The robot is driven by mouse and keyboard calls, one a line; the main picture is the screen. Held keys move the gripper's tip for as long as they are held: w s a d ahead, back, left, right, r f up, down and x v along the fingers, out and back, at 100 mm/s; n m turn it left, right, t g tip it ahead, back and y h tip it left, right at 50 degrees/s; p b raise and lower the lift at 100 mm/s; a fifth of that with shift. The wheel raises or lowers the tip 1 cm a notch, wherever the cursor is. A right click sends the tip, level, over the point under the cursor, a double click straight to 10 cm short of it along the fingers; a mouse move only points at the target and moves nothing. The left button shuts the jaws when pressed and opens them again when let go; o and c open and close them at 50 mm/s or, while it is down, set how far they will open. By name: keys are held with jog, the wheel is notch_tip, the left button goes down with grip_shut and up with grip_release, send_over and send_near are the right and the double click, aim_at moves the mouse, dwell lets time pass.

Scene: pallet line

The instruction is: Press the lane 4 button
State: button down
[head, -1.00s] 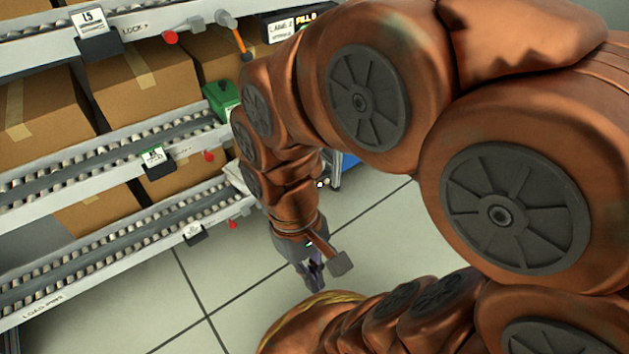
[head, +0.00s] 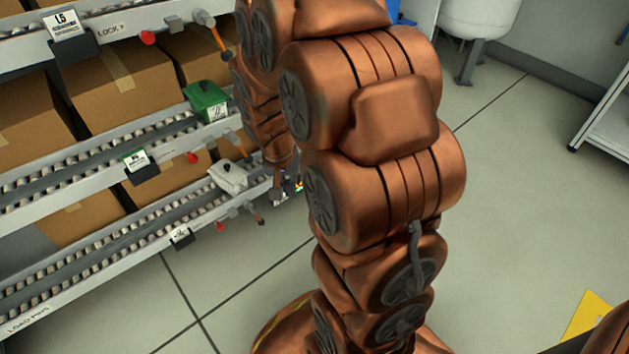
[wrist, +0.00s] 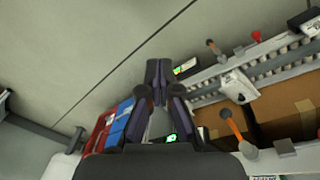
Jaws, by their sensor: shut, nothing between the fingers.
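My gripper (wrist: 158,68) is shut and empty in the wrist view, its dark fingers together. A small green-lit display (wrist: 186,67) is just right of the fingertips, at the end of a rack rail; whether they touch I cannot tell. A second green-lit display (wrist: 172,137) shows between the finger links. I cannot read a lane number on either, and no button is clearly made out. In the head view my gripper (head: 279,196) is small and partly hidden by my arm, near the end of the lowest rail. A small lit display (head: 298,186) shows beside it.
The roller rack holds cardboard boxes (head: 130,85), with red knobs (head: 148,38) and orange-handled levers (head: 219,38) at its rail ends. A green device (head: 206,100) and a white device (head: 228,177) sit on rails. Red and blue bins (wrist: 112,125) stand nearby.

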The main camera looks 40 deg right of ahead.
jog(key=w+d+f+m+t+h, duration=0.15)
jog(key=w+d+f+m, duration=0.25)
jog(key=w+d+f, duration=0.45)
jog(key=w+d+f+m+t+y, duration=0.15)
jog(key=w+d+f+m, duration=0.35)
jog(key=d+f, duration=0.5)
jog(key=s+d+f+m+t, duration=0.1)
jog(key=d+f+m+t, duration=0.2)
jog(key=f, duration=0.7)
jog(key=d+f+m+t+b, duration=0.1)
jog(key=d+f+m+t, duration=0.1)
jog(key=d+f+m, duration=0.4)
notch_tip(320, 180, down, 5)
jog(key=shift+s+d+t, duration=0.4)
jog(key=shift+d, duration=0.65)
jog(key=shift+w+b, duration=0.1)
jog(key=shift+b, duration=0.2)
jog(key=w, duration=0.8)
jog(key=shift+w+b, duration=0.3)
